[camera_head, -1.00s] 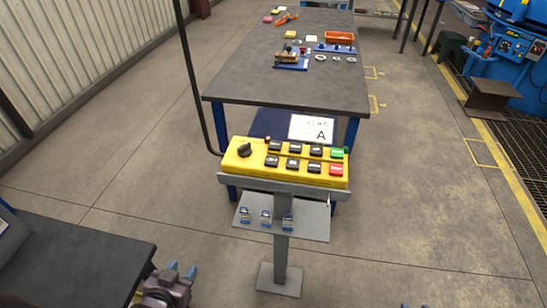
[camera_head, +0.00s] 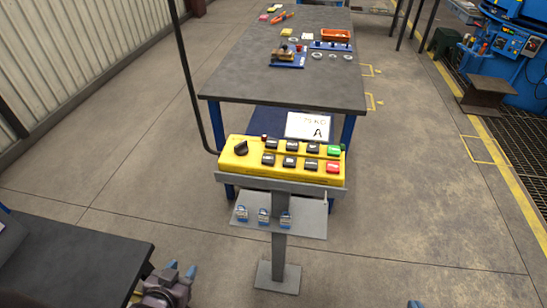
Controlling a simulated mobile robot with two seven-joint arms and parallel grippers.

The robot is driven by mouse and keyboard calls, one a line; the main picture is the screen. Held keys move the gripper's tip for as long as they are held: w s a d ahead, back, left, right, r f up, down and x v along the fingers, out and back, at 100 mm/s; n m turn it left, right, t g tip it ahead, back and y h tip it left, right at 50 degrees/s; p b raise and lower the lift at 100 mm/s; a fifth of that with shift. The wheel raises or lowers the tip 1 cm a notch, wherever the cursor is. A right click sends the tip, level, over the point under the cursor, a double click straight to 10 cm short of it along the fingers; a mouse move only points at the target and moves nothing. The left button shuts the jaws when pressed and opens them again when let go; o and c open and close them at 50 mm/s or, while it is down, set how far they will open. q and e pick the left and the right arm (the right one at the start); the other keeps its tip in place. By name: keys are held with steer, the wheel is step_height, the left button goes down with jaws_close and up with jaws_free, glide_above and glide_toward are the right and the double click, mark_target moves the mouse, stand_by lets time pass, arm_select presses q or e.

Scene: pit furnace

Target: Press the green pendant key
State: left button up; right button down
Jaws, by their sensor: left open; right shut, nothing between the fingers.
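The yellow pendant (camera_head: 236,161) lies on a grey stand in the middle of the view. It has a black knob (camera_head: 240,147) at its left and two rows of dark keys. The green key (camera_head: 334,150) is at the right end of the upper row, directly above the red key (camera_head: 332,167). My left gripper (camera_head: 181,268) is at the bottom left, low and left of the stand, open and away from the pendant. My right gripper (camera_head: 414,304) shows only as blue tips at the bottom edge, shut and well below and right of the pendant.
A white card marked A (camera_head: 308,125) stands behind the pendant. A grey workbench (camera_head: 240,88) with parts stands behind. A dark table (camera_head: 80,262) is at the lower left.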

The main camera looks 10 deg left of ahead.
steer(key=shift+s, duration=0.1)
steer(key=shift+s+d+f, duration=0.15)
steer(key=shift+s+f, duration=0.05)
steer(key=shift+s, duration=0.1)
steer(key=shift+w, duration=0.1)
steer(key=shift+w+r, duration=0.2)
steer(key=shift+w, duration=0.15)
stand_by(0.4)
